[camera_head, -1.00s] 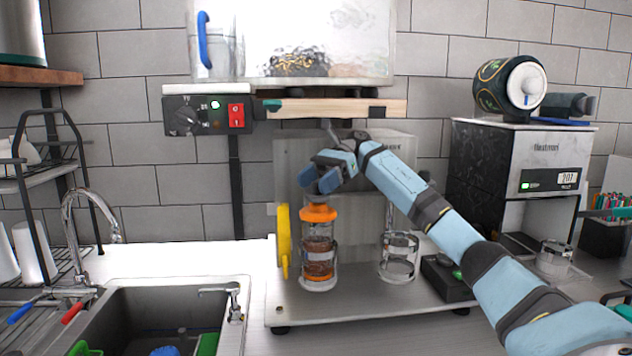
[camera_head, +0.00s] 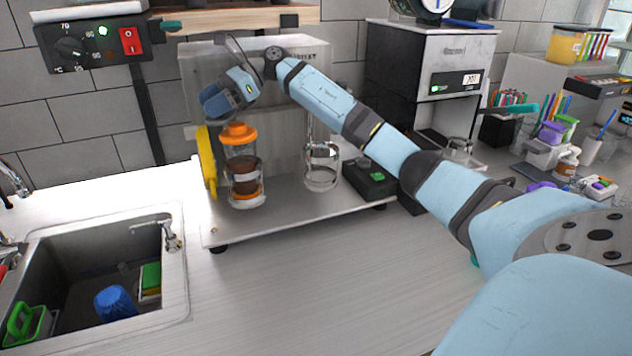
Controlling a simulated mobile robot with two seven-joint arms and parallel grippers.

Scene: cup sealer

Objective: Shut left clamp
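A metal sealing machine (camera_head: 285,194) stands on the counter. On its left side is an upright yellow part (camera_head: 208,162). Beside that stands a clear cylinder with brown contents (camera_head: 244,172), with an orange top (camera_head: 238,134) and an orange ring near its base. A second clear cylinder (camera_head: 322,167) stands to its right and looks empty. I cannot tell which part is the left clamp. My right gripper (camera_head: 222,101) is just above and slightly left of the orange top, apparently clear of it. Its fingertips are dark and angled, so its opening is unclear. My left gripper is out of view.
A black box with a green button (camera_head: 371,181) sits at the machine's right. A sink (camera_head: 100,272) is at the lower left. A tall appliance (camera_head: 430,80) stands to the right, behind my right arm. The counter (camera_head: 300,290) in front of the machine is clear.

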